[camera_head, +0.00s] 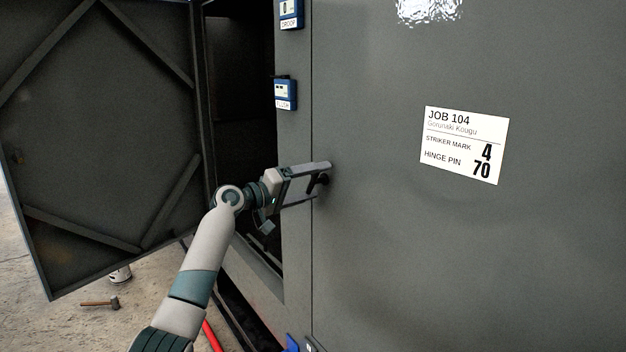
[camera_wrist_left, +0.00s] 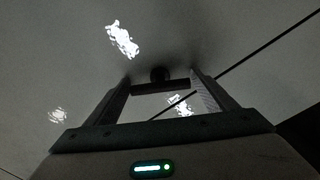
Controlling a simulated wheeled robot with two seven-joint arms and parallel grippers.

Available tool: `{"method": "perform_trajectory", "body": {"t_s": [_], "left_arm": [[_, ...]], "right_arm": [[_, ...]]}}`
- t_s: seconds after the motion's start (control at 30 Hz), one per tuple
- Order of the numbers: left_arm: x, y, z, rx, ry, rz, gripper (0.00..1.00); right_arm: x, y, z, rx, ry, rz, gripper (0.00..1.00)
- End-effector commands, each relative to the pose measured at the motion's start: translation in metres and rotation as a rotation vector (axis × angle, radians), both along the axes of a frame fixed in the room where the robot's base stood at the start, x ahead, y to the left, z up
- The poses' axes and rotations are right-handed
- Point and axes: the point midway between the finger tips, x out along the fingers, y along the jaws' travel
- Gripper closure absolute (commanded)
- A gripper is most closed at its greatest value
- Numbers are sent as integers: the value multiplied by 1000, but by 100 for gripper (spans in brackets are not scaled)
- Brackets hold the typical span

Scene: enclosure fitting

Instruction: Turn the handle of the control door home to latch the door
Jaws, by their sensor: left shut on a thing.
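The control door (camera_head: 400,260) is the large grey panel at the right of the head view, and it looks closed against the frame. Its dark handle (camera_head: 324,179) sits near the door's left edge, partly hidden by my gripper. My left gripper (camera_head: 321,182) reaches in from the left and is shut on the handle. In the left wrist view, the handle (camera_wrist_left: 160,86) shows as a dark bar with a round hub between the two fingers of my left gripper (camera_wrist_left: 162,78). Its exact angle is hard to tell. My right gripper is not in view.
Another door (camera_head: 110,130) stands open at the left, beside a dark opening. Two blue gauges (camera_head: 290,12) (camera_head: 285,94) sit on the post. A job label (camera_head: 464,145) is on the control door. A hammer (camera_head: 100,303) and a white can (camera_head: 120,274) are on the floor.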

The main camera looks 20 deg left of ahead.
Motion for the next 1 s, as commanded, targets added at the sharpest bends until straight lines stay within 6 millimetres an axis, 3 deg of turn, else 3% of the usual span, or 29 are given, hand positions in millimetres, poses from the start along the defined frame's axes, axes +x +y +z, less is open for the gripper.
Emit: {"method": "perform_trajectory", "body": {"t_s": [0.5,1.0], "left_arm": [[0,0,2,-337,264,1,44],[0,0,0,-424,330,1,44]], "right_arm": [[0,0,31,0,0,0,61],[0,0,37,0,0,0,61]]}}
